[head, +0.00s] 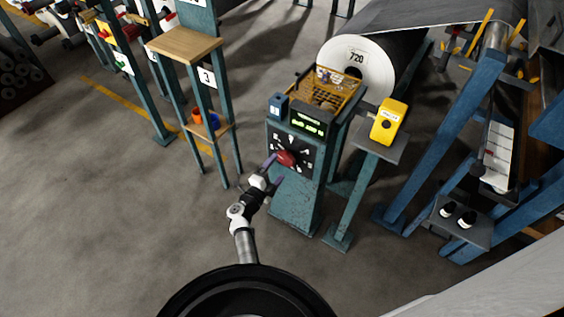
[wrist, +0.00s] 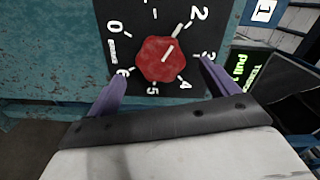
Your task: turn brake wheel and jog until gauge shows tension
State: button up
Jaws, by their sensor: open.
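The red lobed brake wheel (head: 286,158) sits on a black numbered dial plate (head: 304,158) on the teal cabinet. In the wrist view the wheel (wrist: 165,62) has a white pointer line slanting up and right, roughly towards the 2. My gripper (head: 271,171) is at the wheel's front left. In the wrist view its purple fingers (wrist: 162,70) are open, one either side of the wheel's lower part; contact cannot be told. A display (head: 307,123) with green text sits above the dial; its edge in the wrist view (wrist: 238,68) reads "Pull 1", cut off.
A yellow box (head: 389,121) stands on a grey pedestal right of the cabinet. A wire basket (head: 325,88) sits on top, before a large roll (head: 340,58) marked 720. A wooden-topped stand (head: 184,45) is at left.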

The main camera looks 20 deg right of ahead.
jog(key=v, duration=0.8)
jog(key=shift+b, duration=0.3)
jog(key=shift+s+a, duration=0.1)
